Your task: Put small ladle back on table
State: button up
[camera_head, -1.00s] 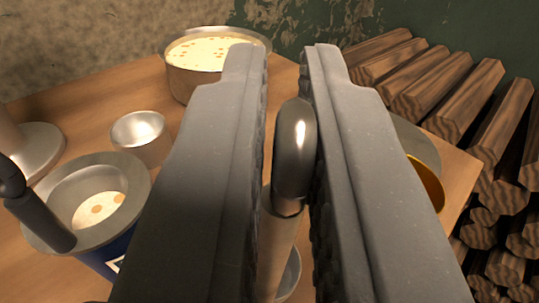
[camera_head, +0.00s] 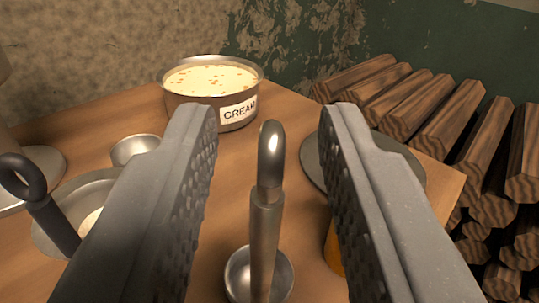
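The small ladle (camera_head: 265,215) has a metal handle with a hooked top, and its round bowl (camera_head: 240,277) is low in the picture, over or on the wooden table (camera_head: 212,165). The handle stands roughly upright between the fingers of my gripper (camera_head: 268,120). My gripper is open, with a clear gap on both sides of the handle. I cannot tell for sure whether the bowl rests on the table.
A pot labelled CREAM (camera_head: 212,88) stands at the back. A small metal cup (camera_head: 135,149) and a container with a dark-handled utensil (camera_head: 50,215) are at left. A grey round plate or lid (camera_head: 312,160) lies behind the right finger. Firewood (camera_head: 440,115) is stacked at right.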

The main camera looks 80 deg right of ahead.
jog(key=v, duration=1)
jog(key=shift+d, duration=0.1)
